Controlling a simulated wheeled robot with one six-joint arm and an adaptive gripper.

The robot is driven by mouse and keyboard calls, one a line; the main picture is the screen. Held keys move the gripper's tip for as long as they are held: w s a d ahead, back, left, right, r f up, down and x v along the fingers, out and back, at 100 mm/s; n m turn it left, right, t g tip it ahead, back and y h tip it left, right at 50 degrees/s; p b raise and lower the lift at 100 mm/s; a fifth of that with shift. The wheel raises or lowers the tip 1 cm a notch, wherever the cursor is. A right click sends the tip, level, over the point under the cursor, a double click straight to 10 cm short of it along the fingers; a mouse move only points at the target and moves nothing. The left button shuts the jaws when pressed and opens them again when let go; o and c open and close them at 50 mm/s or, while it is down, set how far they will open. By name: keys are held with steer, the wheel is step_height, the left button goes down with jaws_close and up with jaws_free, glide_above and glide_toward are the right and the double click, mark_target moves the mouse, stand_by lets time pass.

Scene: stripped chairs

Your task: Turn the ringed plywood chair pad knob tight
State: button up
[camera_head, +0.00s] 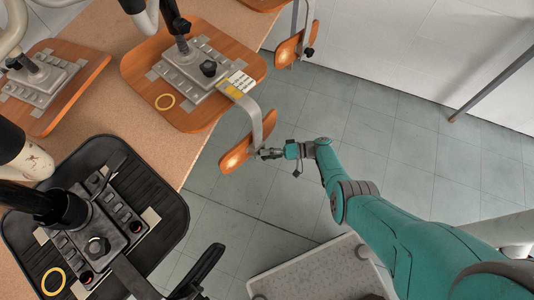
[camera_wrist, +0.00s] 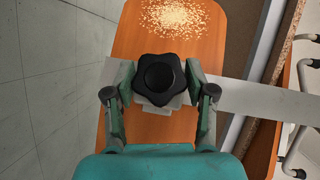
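The plywood chair's seat (camera_head: 137,68) lies upside down on the table and has a yellow ring (camera_head: 165,102) on it. A metal bracket runs from it to the chair's orange-brown wooden pad (camera_head: 239,154), which hangs past the table edge. The pad also fills the middle of the wrist view (camera_wrist: 150,40). A black lobed knob (camera_wrist: 161,78) stands on the bracket plate over the pad. My gripper (camera_wrist: 161,82) has one finger against each side of the knob and appears shut on it. In the head view my gripper (camera_head: 264,153) is at the pad's right side; the knob is hidden there.
A black chair seat (camera_head: 170,208) with a ring lies at lower left. Another wooden seat (camera_head: 85,80) lies at left. A second pad (camera_head: 287,50) hangs near the back. The table edge (camera_head: 200,150) is close to my gripper. The tiled floor (camera_head: 400,150) is open to the right.

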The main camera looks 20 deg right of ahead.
steer(key=shift+o, duration=0.8)
steer(key=v, duration=1.2)
